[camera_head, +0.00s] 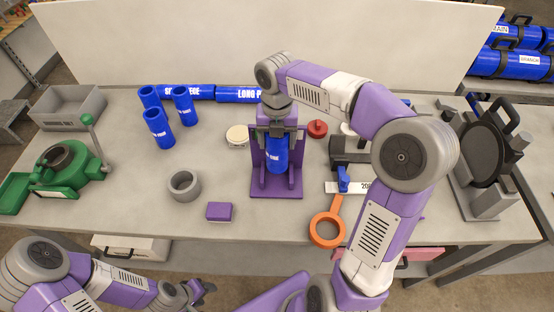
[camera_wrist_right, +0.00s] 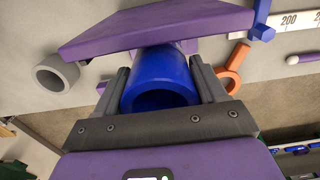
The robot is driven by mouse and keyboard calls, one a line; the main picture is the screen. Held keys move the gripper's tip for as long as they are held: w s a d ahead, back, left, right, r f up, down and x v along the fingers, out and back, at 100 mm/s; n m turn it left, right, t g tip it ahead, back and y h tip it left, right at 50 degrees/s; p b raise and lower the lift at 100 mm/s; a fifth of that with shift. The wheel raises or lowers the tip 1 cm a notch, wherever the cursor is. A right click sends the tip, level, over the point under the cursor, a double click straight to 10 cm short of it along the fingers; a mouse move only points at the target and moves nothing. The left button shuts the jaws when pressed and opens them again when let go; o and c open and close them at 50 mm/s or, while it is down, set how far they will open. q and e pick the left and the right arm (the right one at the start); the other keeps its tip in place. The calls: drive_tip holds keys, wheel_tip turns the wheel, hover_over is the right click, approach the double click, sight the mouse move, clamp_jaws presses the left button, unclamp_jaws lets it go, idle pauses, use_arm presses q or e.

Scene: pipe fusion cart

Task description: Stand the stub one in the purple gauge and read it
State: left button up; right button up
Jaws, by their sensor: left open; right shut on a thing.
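The blue stub one (camera_head: 277,155), with white lettering on its side, is upright in front of the back plate of the purple gauge (camera_head: 276,190). My right gripper (camera_head: 276,132) comes from above and is shut on its upper part. In the right wrist view the stub's open end (camera_wrist_right: 160,85) sits between the two fingers of the right gripper (camera_wrist_right: 160,72), with a purple plate of the gauge (camera_wrist_right: 160,26) beyond it. I cannot tell whether the stub's lower end touches the gauge base. My left gripper (camera_head: 196,292) is open and empty, low at the table's front edge.
Several other blue stubs (camera_head: 158,127) stand at back left. A grey ring (camera_head: 184,186) and a purple block (camera_head: 219,212) lie left of the gauge. An orange ring tool (camera_head: 326,229) lies to the right. A green clamp (camera_head: 62,170) is far left.

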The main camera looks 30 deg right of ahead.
sight(277, 156)
drive_tip(key=shift+f+b, duration=0.75)
drive_tip(key=shift+f, duration=2.7)
drive_tip(key=shift+f, duration=0.1)
drive_tip(key=o, duration=1.3)
wheel_tip(277, 156, up, 12)
drive_tip(key=p, duration=0.3)
